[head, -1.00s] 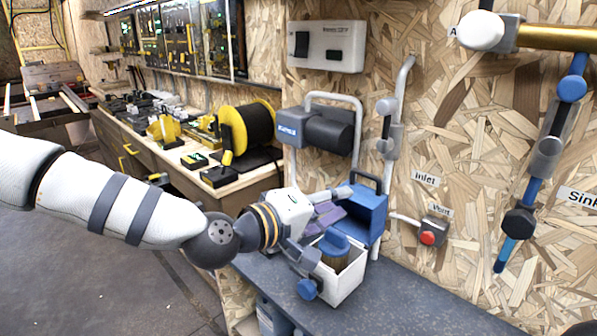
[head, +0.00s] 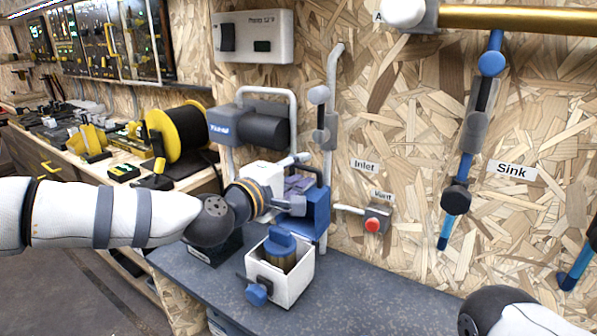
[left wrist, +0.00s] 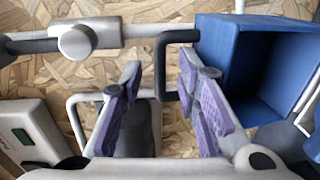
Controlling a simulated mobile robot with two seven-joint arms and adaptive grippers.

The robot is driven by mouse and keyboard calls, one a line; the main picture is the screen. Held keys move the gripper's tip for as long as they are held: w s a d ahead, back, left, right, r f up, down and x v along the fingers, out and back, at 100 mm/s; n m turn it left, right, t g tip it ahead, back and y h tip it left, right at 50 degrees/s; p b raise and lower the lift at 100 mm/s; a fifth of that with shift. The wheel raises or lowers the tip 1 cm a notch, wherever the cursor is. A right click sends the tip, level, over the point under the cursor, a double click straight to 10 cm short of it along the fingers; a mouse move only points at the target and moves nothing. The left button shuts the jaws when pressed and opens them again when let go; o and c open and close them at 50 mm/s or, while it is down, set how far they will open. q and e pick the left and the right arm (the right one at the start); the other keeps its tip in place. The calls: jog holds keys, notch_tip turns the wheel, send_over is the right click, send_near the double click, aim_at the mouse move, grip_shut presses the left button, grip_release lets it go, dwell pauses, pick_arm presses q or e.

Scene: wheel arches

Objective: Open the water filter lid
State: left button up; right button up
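The water filter stands on the grey bench as an open white box (head: 294,283) with a blue-capped cartridge (head: 280,245) inside and a blue knob (head: 257,294) on its front. A hollow blue lid (head: 317,212) stands upright behind the box, its dark handle at the top; its open inside shows in the left wrist view (left wrist: 262,70). My left gripper (head: 298,188) is just left of the lid. In the left wrist view its purple-padded fingers (left wrist: 160,62) are spread with nothing between the pads, and the dark handle lies beyond them. My right gripper is out of view.
A pipe (head: 332,130) rises on the wall behind the lid. A grey motor-like unit (head: 262,125) is behind the gripper. A red vent button (head: 373,225) is to the right. The bench (head: 380,285) right of the box is clear.

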pick_arm(q)
jog(key=shift+c, duration=0.6)
grip_shut()
jog(key=shift+w+d+r+g+p, duration=0.35)
jog(key=shift+w+p, duration=0.1)
jog(key=shift+p, duration=0.35)
jog(key=shift+w+d+f+y, duration=0.15)
jog(key=shift+w+f+y, duration=0.05)
jog(key=shift+y, duration=0.1)
jog(key=shift+f+g, duration=0.2)
jog(key=shift+g, duration=0.05)
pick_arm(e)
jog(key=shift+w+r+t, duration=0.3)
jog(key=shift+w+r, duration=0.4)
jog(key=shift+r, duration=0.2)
pick_arm(q)
jog(key=shift+o, duration=0.6)
grip_release()
jog(key=shift+w+f, duration=0.1)
